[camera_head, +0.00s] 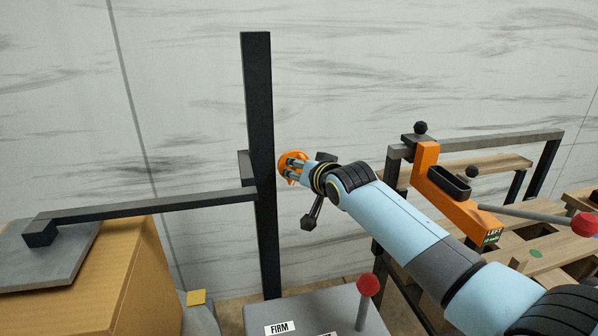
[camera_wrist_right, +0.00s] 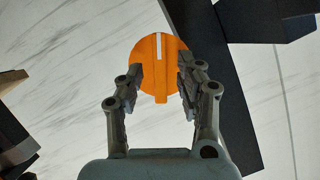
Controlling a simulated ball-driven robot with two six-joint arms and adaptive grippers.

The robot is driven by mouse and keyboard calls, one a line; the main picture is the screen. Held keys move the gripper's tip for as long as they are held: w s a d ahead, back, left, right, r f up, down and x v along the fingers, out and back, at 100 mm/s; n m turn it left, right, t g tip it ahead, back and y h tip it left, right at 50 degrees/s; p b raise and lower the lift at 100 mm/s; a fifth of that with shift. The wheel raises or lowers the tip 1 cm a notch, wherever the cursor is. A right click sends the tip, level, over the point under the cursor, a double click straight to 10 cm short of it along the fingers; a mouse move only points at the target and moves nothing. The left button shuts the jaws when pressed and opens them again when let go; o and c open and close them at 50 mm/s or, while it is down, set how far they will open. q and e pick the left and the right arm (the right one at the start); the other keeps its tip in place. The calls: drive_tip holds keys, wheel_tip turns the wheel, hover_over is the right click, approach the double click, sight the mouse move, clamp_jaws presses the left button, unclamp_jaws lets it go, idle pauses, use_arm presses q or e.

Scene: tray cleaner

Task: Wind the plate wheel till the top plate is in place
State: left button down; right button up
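The plate wheel (camera_head: 284,158) is a round orange wheel beside the black upright post (camera_head: 258,90). In the right wrist view it is an orange disc (camera_wrist_right: 150,50) with a white stripe pointing nearly straight up. My right gripper (camera_head: 292,170) is at the wheel, its fingers closed in on both sides of it (camera_wrist_right: 160,78). The top plate (camera_head: 50,262) is a grey slab at far left, hung from a dark horizontal arm (camera_head: 150,206) off the post. It is over the cardboard box (camera_head: 135,275); whether it touches is unclear. My left gripper is out of view.
A grey console (camera_head: 300,310) with a FIRM label and a red-knobbed lever (camera_head: 367,285) stands below my right arm. An orange lever housing (camera_head: 430,180) on a dark frame and wooden slats are at right. The marble wall is behind.

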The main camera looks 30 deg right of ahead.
drive_tip(key=shift+w+f, duration=0.15)
drive_tip(key=shift+w, duration=0.2)
drive_tip(key=shift+c, duration=0.4)
clamp_jaws()
